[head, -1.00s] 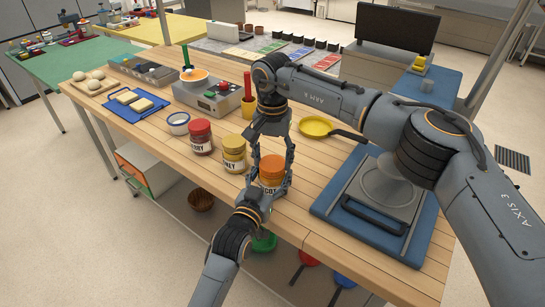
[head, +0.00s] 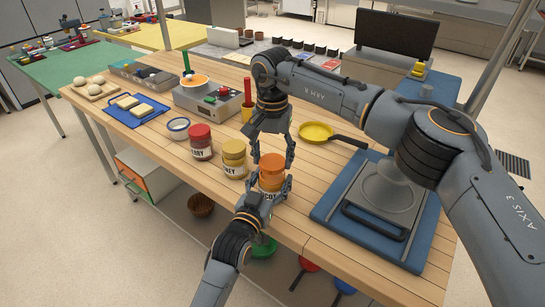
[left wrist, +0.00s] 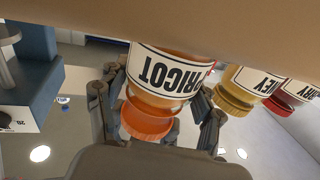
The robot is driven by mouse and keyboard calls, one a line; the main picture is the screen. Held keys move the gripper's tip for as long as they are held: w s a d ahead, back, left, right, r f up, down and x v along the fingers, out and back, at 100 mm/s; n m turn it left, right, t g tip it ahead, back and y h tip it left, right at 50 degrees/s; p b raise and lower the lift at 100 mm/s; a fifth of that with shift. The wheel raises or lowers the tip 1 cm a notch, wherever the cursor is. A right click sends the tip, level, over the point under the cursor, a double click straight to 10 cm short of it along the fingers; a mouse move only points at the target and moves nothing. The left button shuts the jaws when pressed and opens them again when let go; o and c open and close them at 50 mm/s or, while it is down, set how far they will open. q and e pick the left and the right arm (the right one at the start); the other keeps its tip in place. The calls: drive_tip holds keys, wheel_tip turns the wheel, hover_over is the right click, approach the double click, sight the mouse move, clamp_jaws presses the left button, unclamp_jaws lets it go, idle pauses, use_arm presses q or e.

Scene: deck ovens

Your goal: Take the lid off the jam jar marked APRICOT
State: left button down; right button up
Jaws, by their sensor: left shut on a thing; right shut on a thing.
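The jam jar marked APRICOT (left wrist: 165,78) is large in the left wrist view, its label upside down. In the head view the jar (head: 270,187) stands near the table's front edge, its label partly hidden. My left gripper (head: 270,193) is shut around the jar body from the front. The orange lid (head: 272,161) is just above the jar's mouth; it also shows in the left wrist view (left wrist: 147,122), seemingly apart from the jar. My right gripper (head: 272,158) points down from above and is shut on the lid.
A yellow-lidded jar (head: 234,160) and a red-lidded jar (head: 201,141) stand left of the apricot jar. A yellow pan (head: 316,131) lies behind to the right. A grey press on a blue mat (head: 329,206) fills the right. Bare wood lies between.

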sight(272, 161)
use_arm(q)
drive_tip(key=shift+f, duration=0.15)
use_arm(e)
drive_tip(key=shift+r, duration=2)
use_arm(q)
drive_tip(key=shift+c, duration=0.7)
unclamp_jaws()
